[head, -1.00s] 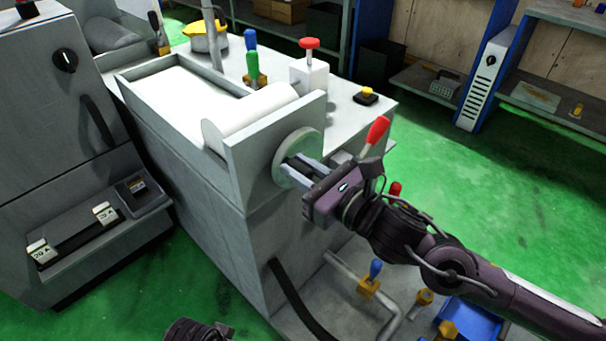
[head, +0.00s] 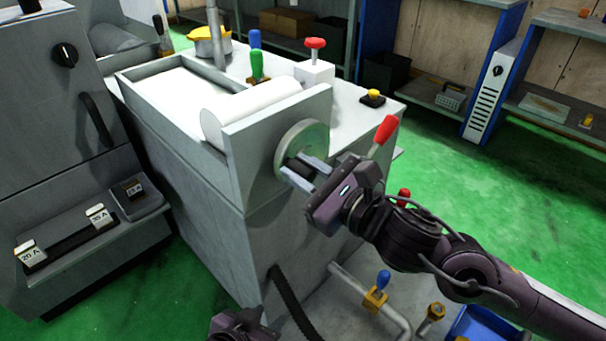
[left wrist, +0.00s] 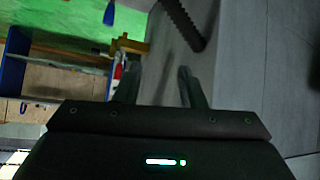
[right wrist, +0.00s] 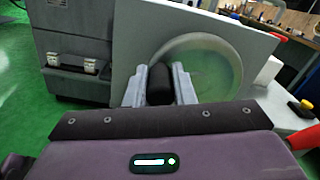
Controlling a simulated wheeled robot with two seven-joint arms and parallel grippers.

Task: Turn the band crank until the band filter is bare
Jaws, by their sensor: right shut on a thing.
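The band crank is a round pale disc (head: 308,139) on the end plate of the grey machine, with a dark knob (right wrist: 160,84) off its centre. My right gripper (head: 306,172) is shut on this knob, one finger on each side in the right wrist view (right wrist: 160,88). Behind the plate lies a white roll (head: 255,110), and white band material (head: 180,92) covers the tray of the band filter. My left gripper (head: 240,325) is low at the bottom edge of the head view, below the crank. Its fingers are apart and empty in the left wrist view (left wrist: 160,85).
A red-knobbed lever (head: 386,130) stands close beside my right gripper. Blue-handled valve pipework (head: 376,297) and a blue bin (head: 480,325) are low in front. A grey cabinet (head: 60,120) stands left. Green floor is open on the right.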

